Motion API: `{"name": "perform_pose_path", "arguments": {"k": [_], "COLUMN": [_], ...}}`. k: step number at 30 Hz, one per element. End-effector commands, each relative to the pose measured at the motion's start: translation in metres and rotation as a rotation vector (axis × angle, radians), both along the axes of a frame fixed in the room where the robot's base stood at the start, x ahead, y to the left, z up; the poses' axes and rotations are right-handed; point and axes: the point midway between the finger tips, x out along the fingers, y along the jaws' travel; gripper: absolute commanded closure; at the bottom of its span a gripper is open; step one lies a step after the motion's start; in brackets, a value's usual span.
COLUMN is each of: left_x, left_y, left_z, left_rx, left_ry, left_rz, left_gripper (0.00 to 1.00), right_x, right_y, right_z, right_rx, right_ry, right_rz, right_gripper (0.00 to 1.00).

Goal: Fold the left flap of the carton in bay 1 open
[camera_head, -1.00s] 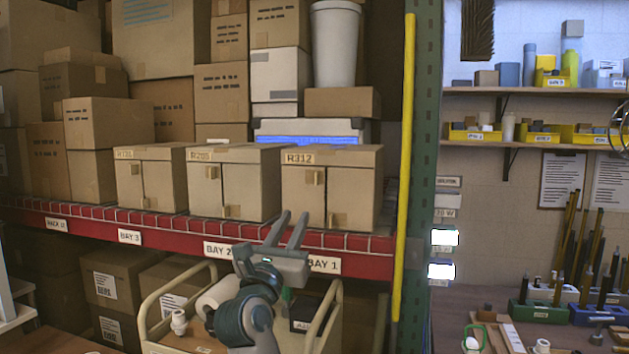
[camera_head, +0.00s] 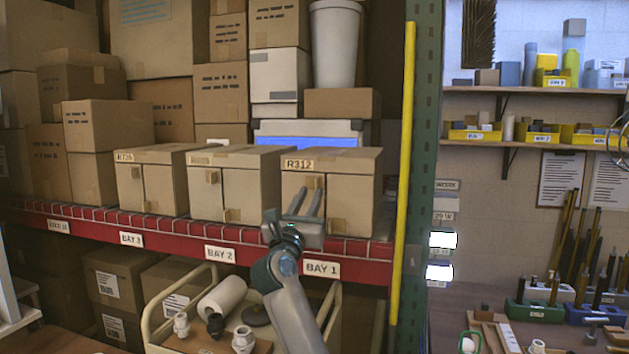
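The carton in bay 1 (camera_head: 350,195) is a brown box marked R312, on the red-edged shelf above the BAY 1 label (camera_head: 321,269). Its front has a left flap (camera_head: 289,192) and a right flap (camera_head: 350,205) with a vertical seam between them; both look closed. A small tab stands near the top of the left flap, partly hidden by my fingers. My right gripper (camera_head: 309,190) is in front of the left flap, its two fingers apart and pointing at the carton near the tab. I cannot tell whether they touch it. My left gripper is not in view.
Two similar cartons stand to the left, in bay 2 (camera_head: 240,190) and bay 3 (camera_head: 150,185). A yellow post (camera_head: 404,180) and green upright (camera_head: 424,150) stand to the right. A cart (camera_head: 150,318) with white parts is below the shelf.

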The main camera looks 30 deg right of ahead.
Motion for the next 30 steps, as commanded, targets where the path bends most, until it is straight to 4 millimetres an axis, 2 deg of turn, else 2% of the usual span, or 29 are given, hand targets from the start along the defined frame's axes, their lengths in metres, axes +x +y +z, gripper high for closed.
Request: {"name": "perform_pose_path", "arguments": {"k": [1,9,22,23,25,30], "left_x": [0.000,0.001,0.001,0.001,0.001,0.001], "left_y": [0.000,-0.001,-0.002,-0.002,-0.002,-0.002], "left_z": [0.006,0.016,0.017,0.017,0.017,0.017], "left_rx": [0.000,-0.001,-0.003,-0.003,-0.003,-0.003], "left_ry": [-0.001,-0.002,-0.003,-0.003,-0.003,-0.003], "left_rz": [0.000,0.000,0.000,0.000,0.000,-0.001], "left_gripper": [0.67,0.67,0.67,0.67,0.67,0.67], "right_x": [0.005,0.024,0.028,0.028,0.028,0.028], "right_y": [-0.007,-0.028,-0.033,-0.033,-0.033,-0.033], "right_z": [0.007,0.018,0.018,0.018,0.018,0.018], "right_rx": [-0.003,-0.002,0.000,0.000,0.000,0.000], "right_ry": [0.002,0.001,0.000,0.000,0.000,0.000], "right_rz": [-0.002,-0.001,0.000,0.000,0.000,0.000], "right_gripper": [0.77,0.77,0.77,0.82,0.99,1.00]}}
